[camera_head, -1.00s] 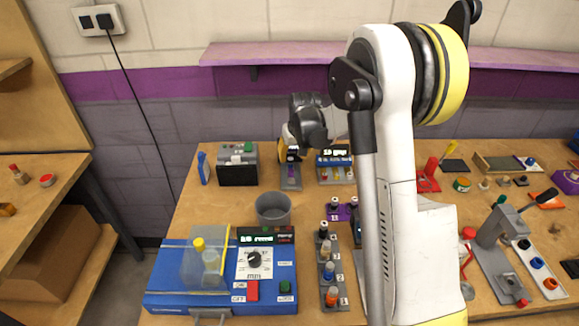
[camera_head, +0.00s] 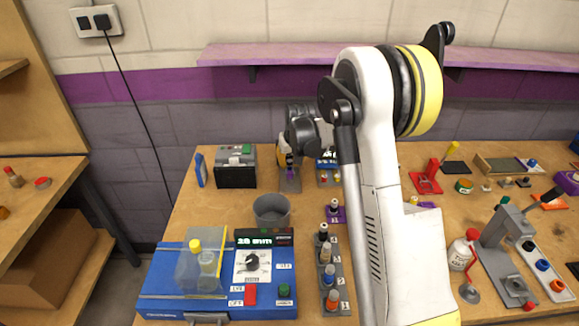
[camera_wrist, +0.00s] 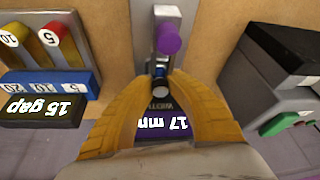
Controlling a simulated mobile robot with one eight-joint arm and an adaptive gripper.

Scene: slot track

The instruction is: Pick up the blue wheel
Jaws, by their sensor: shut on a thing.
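My gripper (camera_wrist: 160,78) is shut on a small dark, bluish piece with a pale round end (camera_wrist: 160,91). Its yellow fingers close around it, and I cannot tell from its shape whether it is a wheel. It is at a grey gauge (camera_wrist: 152,18) with a purple knob (camera_wrist: 168,39) and a display reading 17 mm. In the head view my gripper (camera_head: 287,157) is low over this gauge at the back of the bench, partly hidden by my wrist. A blue wheel-like ring (camera_head: 543,265) sits in a white strip (camera_head: 541,274) at the right, between a black and an orange one.
Close to the gripper stand a dark box (camera_head: 236,177) with a green button and a block marked 15 gap (camera_wrist: 40,108). A grey cup (camera_head: 271,212), a blue machine (camera_head: 217,303) and a rack of several small pieces (camera_head: 334,306) are nearer. A purple shelf (camera_head: 400,54) hangs behind.

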